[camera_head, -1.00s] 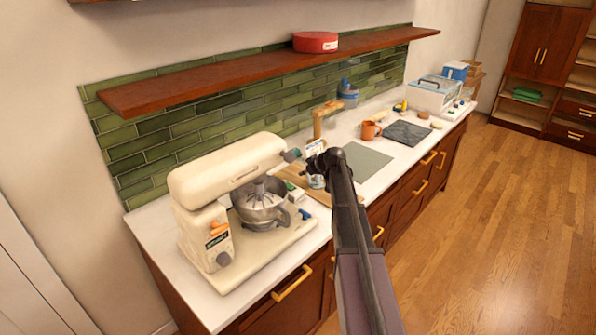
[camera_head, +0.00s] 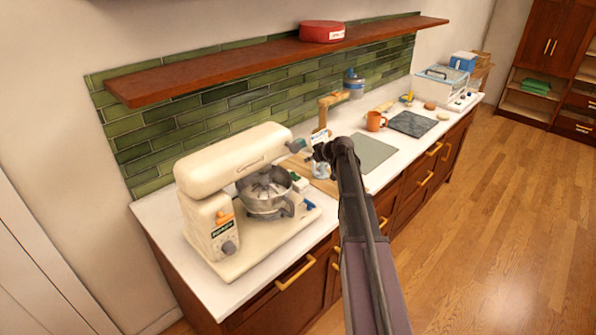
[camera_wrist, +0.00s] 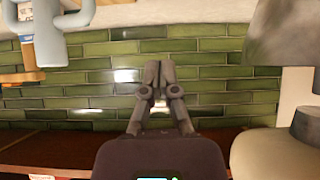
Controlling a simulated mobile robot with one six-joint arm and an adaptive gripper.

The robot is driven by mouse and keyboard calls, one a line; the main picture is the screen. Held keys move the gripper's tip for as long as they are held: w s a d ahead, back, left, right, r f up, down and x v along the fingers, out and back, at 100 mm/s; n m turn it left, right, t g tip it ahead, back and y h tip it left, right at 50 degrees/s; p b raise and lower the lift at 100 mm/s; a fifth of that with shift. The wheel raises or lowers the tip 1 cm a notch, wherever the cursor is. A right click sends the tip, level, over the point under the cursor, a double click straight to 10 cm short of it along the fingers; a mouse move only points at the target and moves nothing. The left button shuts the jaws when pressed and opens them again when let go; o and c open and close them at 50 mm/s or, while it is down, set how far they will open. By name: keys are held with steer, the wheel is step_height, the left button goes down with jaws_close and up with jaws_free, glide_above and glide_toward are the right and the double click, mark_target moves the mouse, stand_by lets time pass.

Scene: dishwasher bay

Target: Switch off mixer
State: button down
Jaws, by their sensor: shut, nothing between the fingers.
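The cream stand mixer (camera_head: 228,163) stands at the near left end of the white counter. Its metal bowl (camera_head: 264,196) sits under the head. A grey dial (camera_head: 229,248) and an orange lever (camera_head: 222,216) show on its base; their setting is too small to tell. In the wrist view my gripper (camera_wrist: 157,84) is shut and empty, in front of the green tiles. A cream part that looks like the mixer (camera_wrist: 268,154) shows at the right, apart from the fingers.
A wooden shelf (camera_head: 245,69) with a red tin (camera_head: 322,31) runs above the counter. Right of the mixer are a wooden stand (camera_head: 323,113), an orange mug (camera_head: 375,121), a dark slab (camera_head: 413,124) and a clear-lidded box (camera_head: 440,80). The wooden floor (camera_head: 500,220) is open at right.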

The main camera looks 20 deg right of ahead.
stand_by(0.3)
steer(key=b, duration=0.7)
glide_above(294, 176)
step_height(294, 176, down, 7)
steer(key=shift+s+r, duration=0.1)
steer(key=shift+r, duration=0.05)
steer(key=shift+s+f, duration=0.1)
steer(key=shift+f, duration=0.25)
steer(key=shift+f+b, duration=1.35)
steer(key=shift+b, duration=0.2)
